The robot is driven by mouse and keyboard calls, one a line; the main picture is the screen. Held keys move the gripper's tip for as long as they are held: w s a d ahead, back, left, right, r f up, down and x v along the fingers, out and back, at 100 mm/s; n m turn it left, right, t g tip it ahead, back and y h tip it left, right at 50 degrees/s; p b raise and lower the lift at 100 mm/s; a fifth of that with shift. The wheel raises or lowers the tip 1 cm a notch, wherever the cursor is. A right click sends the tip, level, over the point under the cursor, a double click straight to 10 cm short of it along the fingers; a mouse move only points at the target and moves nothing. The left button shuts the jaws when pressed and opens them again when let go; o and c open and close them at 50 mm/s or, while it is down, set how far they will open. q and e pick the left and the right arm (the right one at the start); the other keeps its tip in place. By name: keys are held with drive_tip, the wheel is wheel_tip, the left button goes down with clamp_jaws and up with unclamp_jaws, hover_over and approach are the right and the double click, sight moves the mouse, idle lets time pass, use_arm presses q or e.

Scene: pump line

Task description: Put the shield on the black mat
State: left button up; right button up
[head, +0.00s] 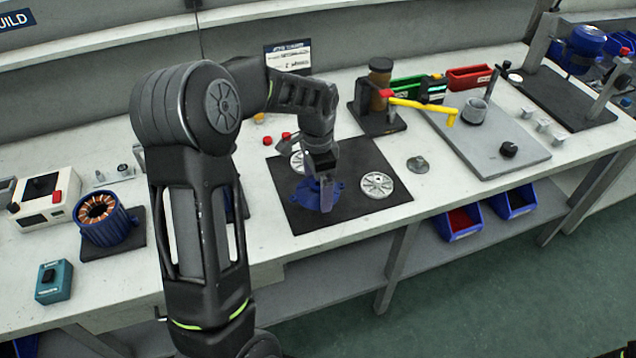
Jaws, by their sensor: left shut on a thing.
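My left gripper (321,172) points down over the black mat (350,215) in the middle of the bench. It is shut on a blue part with small lugs, which looks like the shield (312,196). The gripper hides part of the shield. The shield is over or on the mat; I cannot tell whether it touches it. A silver spoked disc (377,185) lies on the mat to its right. Another silver disc (296,161) lies behind it, partly hidden by my arm. My right gripper is not in view.
A blue motor housing with copper windings (97,210) stands at the left. A small grey metal part (418,164) lies right of the mat. A brown cylinder stand with a yellow-handled tool (420,105) and a grey plate (525,150) stand farther right. Blue bins (460,225) hang below the front edge.

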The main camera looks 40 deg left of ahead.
use_arm(q)
drive_tip(key=shift+f+b, duration=1.35)
drive_tip(key=shift+f, duration=0.65)
drive_tip(key=shift+f, duration=0.25)
drive_tip(key=shift+f+b, duration=0.35)
drive_tip(key=shift+b, duration=0.05)
drive_tip(key=o, duration=0.9)
drive_tip(key=shift+r+p, duration=2.25)
drive_tip(key=shift+r, duration=0.85)
